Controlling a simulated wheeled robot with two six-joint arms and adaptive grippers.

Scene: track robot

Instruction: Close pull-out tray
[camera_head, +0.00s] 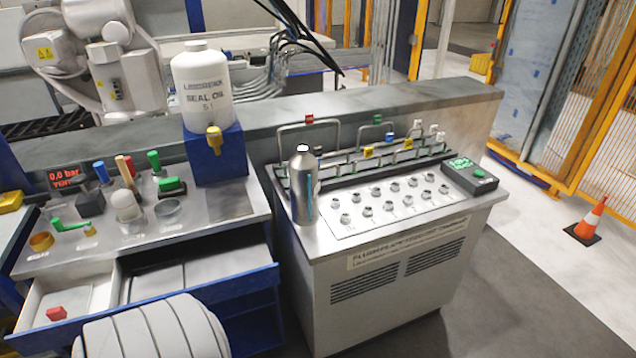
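The pull-out tray (240,279) is under the metal top of the left workbench (250,203). It is pulled out toward me, with a gap of its inside showing in front of the bench top. It has a blue front edge and light grey inner walls. A small red piece (57,313) lies in its left compartment. A large white ribbed rounded part covers the middle of the tray's front edge. Neither of my grippers is in view.
Valves and cups stand on the bench top, with a white seal oil bottle (203,88) on a blue stand (215,155). To the right is a grey cabinet (350,310) with a metal bottle (303,187) on top. An orange cone (588,220) stands on the floor at right.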

